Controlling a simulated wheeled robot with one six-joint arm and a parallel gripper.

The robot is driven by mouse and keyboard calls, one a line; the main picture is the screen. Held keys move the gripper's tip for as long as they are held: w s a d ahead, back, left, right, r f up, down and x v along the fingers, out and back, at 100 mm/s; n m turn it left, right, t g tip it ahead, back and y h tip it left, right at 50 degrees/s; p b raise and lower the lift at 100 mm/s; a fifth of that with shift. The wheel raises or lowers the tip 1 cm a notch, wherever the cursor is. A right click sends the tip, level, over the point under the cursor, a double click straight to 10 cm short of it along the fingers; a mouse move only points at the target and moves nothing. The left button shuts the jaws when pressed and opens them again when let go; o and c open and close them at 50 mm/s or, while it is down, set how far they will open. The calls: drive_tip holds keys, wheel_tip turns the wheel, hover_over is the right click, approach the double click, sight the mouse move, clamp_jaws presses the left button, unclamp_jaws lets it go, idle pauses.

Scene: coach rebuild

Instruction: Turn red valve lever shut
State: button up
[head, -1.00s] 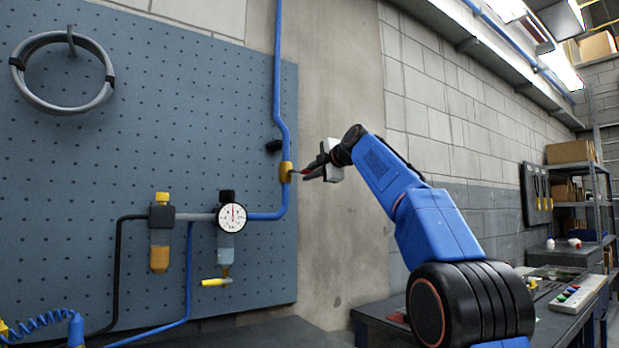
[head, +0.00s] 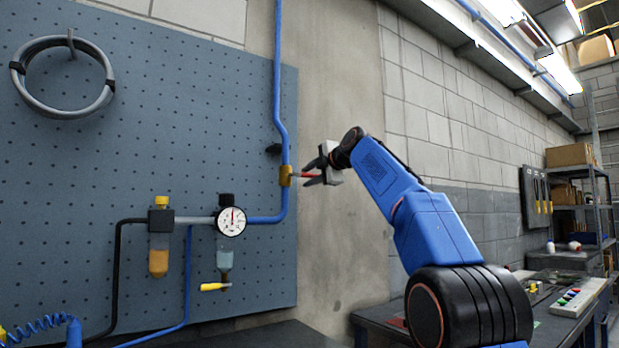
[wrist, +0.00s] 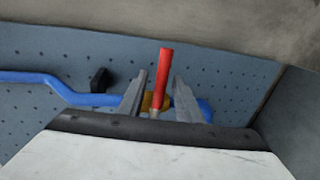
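The red valve lever (head: 305,175) sticks out sideways from the brass valve body (head: 286,175), crosswise to the blue pipe (head: 278,90), which runs vertically there. In the wrist view the lever (wrist: 165,75) stands between my two grey fingers, with a visible gap on both sides. My gripper (head: 309,172) is open at the lever, one finger above it and one below in the head view. The valve body shows partly behind the fingers in the wrist view (wrist: 154,101). I see no contact between fingers and lever.
A pegboard (head: 150,120) lies behind the pipe. Bare wall (head: 340,110) is to the right.

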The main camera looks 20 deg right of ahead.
drive_tip(key=shift+s, duration=0.1)
drive_tip(key=v, duration=1.7)
